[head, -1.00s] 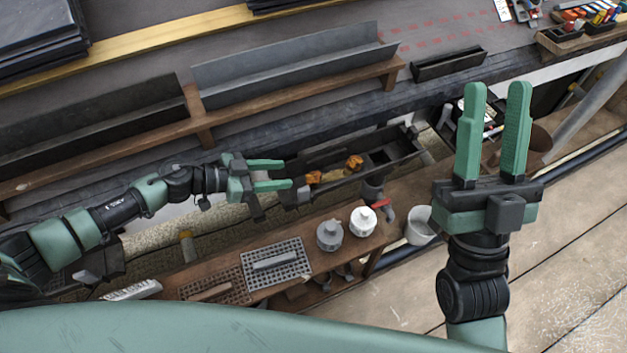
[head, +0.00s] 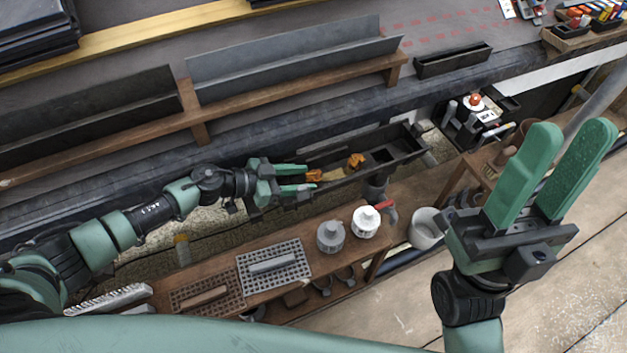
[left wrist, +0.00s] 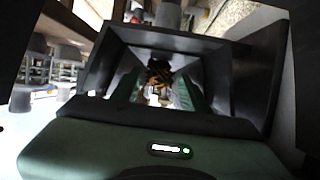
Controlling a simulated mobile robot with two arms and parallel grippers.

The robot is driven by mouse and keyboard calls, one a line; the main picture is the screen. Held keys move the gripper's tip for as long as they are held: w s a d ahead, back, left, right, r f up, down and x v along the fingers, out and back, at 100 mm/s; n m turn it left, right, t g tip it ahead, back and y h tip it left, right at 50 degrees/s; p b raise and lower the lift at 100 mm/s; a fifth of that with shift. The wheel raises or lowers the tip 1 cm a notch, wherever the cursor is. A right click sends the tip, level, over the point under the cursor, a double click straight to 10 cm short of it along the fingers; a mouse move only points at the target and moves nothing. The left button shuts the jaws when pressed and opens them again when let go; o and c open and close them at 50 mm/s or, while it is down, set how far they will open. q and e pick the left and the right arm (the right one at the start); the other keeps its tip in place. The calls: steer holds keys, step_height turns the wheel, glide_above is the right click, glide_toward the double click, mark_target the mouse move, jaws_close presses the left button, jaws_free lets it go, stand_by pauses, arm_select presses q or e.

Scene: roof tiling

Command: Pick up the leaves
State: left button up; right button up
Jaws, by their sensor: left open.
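Orange-brown leaves lie in a dark gutter trough (head: 409,148). One clump of leaves (head: 314,176) is right at the tips of my left gripper (head: 308,178), and another clump (head: 356,160) lies further right in the trough. My left gripper is open with its fingers pointing along the trough. In the left wrist view, leaves (left wrist: 158,73) show ahead between the two green fingers (left wrist: 160,95), inside the dark trough walls. I cannot see contact with them. My right gripper (head: 574,150) is open and empty, raised at the right with its fingers up.
A wooden bench below the trough holds two round pots (head: 366,221) and a grey perforated tray (head: 274,268). A white bucket (head: 424,229) hangs at the bench's right end. Grey metal channels (head: 290,65) lie on the roof above. Open floor is at lower right.

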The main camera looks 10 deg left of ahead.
arm_select(q)
steer(key=shift+w+d+f, duration=0.15)
steer(key=shift+w+d, duration=0.05)
steer(key=shift+d, duration=0.2)
jaws_close()
